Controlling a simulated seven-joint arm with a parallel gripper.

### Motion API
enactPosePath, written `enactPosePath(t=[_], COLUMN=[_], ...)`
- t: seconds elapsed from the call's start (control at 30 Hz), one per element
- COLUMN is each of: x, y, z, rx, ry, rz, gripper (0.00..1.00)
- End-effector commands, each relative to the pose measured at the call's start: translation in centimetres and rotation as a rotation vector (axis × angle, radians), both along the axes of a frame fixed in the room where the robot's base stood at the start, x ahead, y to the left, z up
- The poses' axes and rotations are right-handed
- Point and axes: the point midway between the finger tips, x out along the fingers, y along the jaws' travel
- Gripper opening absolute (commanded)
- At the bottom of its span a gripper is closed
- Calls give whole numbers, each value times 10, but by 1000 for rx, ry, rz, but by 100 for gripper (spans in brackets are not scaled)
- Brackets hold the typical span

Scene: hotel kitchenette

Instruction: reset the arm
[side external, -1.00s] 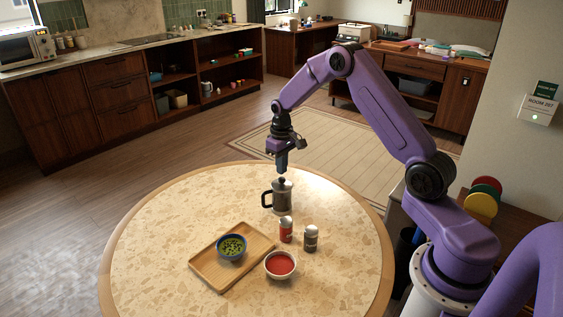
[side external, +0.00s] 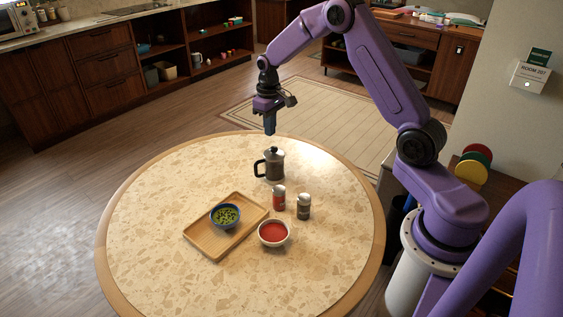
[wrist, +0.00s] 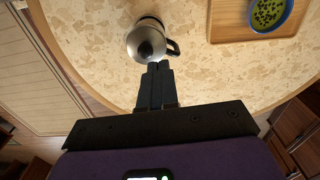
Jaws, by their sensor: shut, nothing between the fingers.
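My gripper (side external: 270,131) is shut and empty. It hangs fingers-down in the air above the far side of the round table (side external: 150,250), a little above and behind the press pot (side external: 274,165). In the wrist view, the two dark fingers of my gripper (wrist: 157,66) lie together, and their tips overlap the view of the press pot (wrist: 146,42). The pot is grey with a black handle and stands upright on the table, apart from my gripper.
A wooden tray (side external: 205,243) holds a blue bowl of green food (side external: 226,216). A white bowl of red sauce (side external: 273,234), a red shaker (side external: 279,198) and a dark shaker (side external: 304,207) stand to its right. The table's left and front are clear.

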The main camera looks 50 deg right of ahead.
Motion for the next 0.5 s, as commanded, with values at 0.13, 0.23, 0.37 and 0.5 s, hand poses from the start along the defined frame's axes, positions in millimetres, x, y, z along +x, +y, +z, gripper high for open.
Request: enactPosePath(t=[0.13,0.23,0.37,0.5], x=[-24,-50,-91,-141], y=[56,93,133,165], z=[27,44,64,80], rx=[0,1,2,4], ry=[-8,-10,-13,-16], rz=[127,218,337,463], gripper=[0,0,0,0])
